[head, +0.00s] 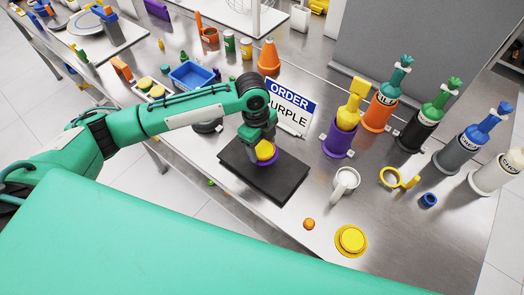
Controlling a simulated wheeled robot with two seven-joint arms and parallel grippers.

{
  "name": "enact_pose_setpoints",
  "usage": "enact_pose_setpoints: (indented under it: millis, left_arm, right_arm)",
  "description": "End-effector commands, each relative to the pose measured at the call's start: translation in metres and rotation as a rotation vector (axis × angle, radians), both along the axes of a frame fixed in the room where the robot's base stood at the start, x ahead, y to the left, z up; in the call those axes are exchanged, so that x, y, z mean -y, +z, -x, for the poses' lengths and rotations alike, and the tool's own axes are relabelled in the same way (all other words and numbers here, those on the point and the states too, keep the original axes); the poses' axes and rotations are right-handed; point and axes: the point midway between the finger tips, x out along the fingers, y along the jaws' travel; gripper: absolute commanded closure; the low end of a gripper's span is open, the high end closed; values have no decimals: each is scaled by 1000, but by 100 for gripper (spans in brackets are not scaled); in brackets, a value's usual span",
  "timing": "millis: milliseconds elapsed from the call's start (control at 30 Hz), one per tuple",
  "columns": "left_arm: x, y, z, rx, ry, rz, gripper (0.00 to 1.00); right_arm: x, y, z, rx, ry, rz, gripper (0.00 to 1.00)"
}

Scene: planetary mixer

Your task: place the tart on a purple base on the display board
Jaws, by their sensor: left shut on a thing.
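A yellow tart (265,151) sits at the tips of my left gripper (263,146), which is shut on it. A purple base (267,162) shows just under and around the tart's lower edge. Both are over the black display board (277,187); whether the tart rests fully on the base cannot be told, as the gripper hides part of it. A sign (290,106) reading "ORDER" and "PURPLE" stands behind the board. My right gripper is not in view.
Several coloured bottles in holders stand along the right.

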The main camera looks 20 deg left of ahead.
Motion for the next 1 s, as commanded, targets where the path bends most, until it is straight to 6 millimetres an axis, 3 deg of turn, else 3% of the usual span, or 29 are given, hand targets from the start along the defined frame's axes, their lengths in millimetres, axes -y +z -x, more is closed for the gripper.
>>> enact_pose_setpoints:
  millis: [167, 433, 767, 800, 900, 1000]
  left_arm:
    - [0, -11, 0, 0, 1, -1, 57]
    - [0, -47, 0, -1, 1, 0, 57]
    - [0, -52, 0, 0, 0, -1, 57]
    - [0, -52, 0, 1, 0, -1, 33]
    - [0, -52, 0, 1, 0, -1, 13]
    - [0, -52, 0, 1, 0, -1, 13]
  right_arm:
    - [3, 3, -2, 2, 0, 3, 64]
    - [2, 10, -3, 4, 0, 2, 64]
    - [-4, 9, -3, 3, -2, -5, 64]
    - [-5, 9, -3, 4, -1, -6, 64]
    - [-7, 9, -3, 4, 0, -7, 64]
    - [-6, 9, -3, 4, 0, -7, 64]
